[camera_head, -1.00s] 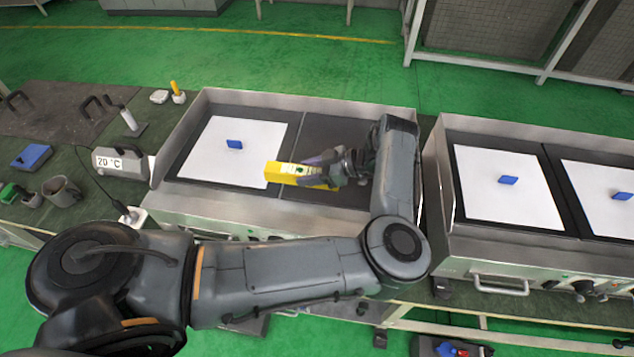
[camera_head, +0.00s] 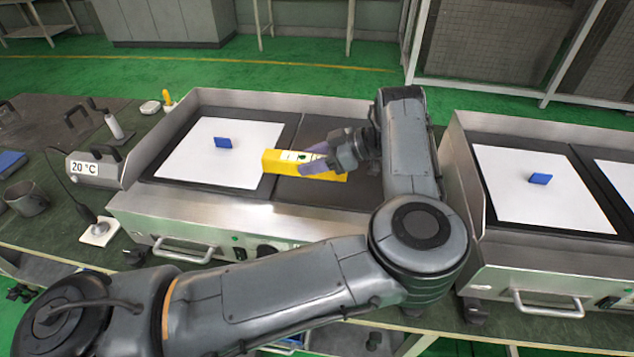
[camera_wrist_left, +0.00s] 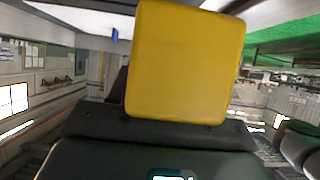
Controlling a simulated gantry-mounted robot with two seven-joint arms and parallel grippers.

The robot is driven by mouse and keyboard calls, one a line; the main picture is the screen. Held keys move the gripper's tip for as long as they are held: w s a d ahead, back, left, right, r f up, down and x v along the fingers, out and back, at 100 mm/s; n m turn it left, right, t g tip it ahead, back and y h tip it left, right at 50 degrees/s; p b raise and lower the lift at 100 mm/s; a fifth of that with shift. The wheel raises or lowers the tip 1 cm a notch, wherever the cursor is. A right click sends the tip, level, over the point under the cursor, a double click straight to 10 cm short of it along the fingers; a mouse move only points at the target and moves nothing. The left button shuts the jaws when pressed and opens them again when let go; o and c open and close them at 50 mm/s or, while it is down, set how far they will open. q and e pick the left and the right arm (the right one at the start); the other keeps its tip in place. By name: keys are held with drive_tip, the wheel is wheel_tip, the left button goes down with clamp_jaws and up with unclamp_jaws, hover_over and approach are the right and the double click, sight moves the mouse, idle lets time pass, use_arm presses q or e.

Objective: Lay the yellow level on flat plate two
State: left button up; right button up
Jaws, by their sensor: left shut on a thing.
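The yellow level (camera_head: 283,165) is a long yellow block with a pale label and a green vial. My left gripper (camera_head: 312,160) is shut on it, with its fingers across the block's face. The block is over the left heating unit, across the boundary between the white-sheeted left plate (camera_head: 186,163) and the bare dark right plate (camera_head: 318,127). Whether it touches the plates cannot be told. In the left wrist view the yellow level (camera_wrist_left: 187,62) fills the middle as a yellow end face. No plate number is readable. My right gripper is not in view.
A blue block (camera_head: 223,142) stands on the left white sheet. A second heating unit (camera_head: 455,165) to the right has white sheets and another blue block (camera_head: 540,179). A 20 °C display device (camera_head: 92,168) stands left of the first unit. Metal side walls rim the plates.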

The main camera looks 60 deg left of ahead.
sight(317, 155)
use_arm(q)
drive_tip(key=w+a+f, duration=0.1)
drive_tip(key=w+a+f+b, duration=0.1)
drive_tip(key=shift+w+a, duration=0.35)
drive_tip(key=shift+a, duration=0.05)
drive_tip(key=shift+f, duration=0.35)
wheel_tip(317, 155, down, 3)
drive_tip(key=shift+f+b, duration=0.2)
drive_tip(key=shift+b, duration=0.95)
drive_tip(key=o, duration=0.9)
drive_tip(key=shift+f, duration=0.15)
drive_tip(key=shift+c, duration=0.2)
drive_tip(key=o, duration=0.5)
drive_tip(key=shift+c, duration=0.2)
